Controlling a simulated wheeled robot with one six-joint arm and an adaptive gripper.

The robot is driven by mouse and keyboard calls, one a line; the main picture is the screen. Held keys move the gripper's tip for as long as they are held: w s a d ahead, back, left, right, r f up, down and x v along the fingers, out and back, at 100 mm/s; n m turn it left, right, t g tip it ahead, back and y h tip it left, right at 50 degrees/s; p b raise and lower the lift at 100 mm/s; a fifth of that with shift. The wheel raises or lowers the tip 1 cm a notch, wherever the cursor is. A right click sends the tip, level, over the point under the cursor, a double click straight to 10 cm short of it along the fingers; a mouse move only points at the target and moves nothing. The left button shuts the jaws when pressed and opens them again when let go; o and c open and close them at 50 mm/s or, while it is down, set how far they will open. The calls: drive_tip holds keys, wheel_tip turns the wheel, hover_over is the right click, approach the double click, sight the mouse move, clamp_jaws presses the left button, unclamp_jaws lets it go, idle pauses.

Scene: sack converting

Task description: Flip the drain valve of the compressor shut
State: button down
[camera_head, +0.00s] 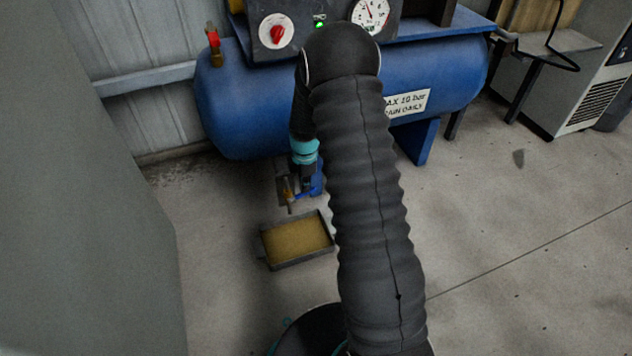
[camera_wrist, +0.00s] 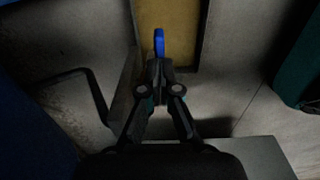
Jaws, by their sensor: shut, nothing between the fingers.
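The blue compressor tank (camera_head: 235,105) stands against the wall. Under its left end hangs the brass drain valve (camera_head: 289,196) with a small blue lever (camera_head: 304,196). My gripper (camera_head: 306,182) is below the tank, beside the valve, partly hidden by my arm. In the wrist view my gripper (camera_wrist: 158,70) is shut and empty. The blue lever (camera_wrist: 159,42) shows just beyond the fingertips, close to them; whether they touch I cannot tell. The brass valve body is not clear in the wrist view.
A dark drip tray (camera_head: 264,250) with yellowish contents sits on the floor below the valve; its rim also shows in the wrist view (camera_wrist: 203,35). A blue foot (camera_head: 420,143) supports the tank. A grey panel (camera_head: 90,200) stands at left. Floor to the right is clear.

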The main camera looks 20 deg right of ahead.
drive_tip(key=shift+r, duration=0.2)
drive_tip(key=r+p, duration=0.1)
drive_tip(key=r, duration=0.1)
drive_tip(key=a+r+p, duration=0.1)
drive_tip(key=r, duration=0.1)
drive_tip(key=shift+p, duration=0.35)
drive_tip(key=d+r, duration=0.4)
drive_tip(key=d, duration=0.4)
drive_tip(key=shift+d+r, duration=0.15)
drive_tip(key=shift+d, duration=0.25)
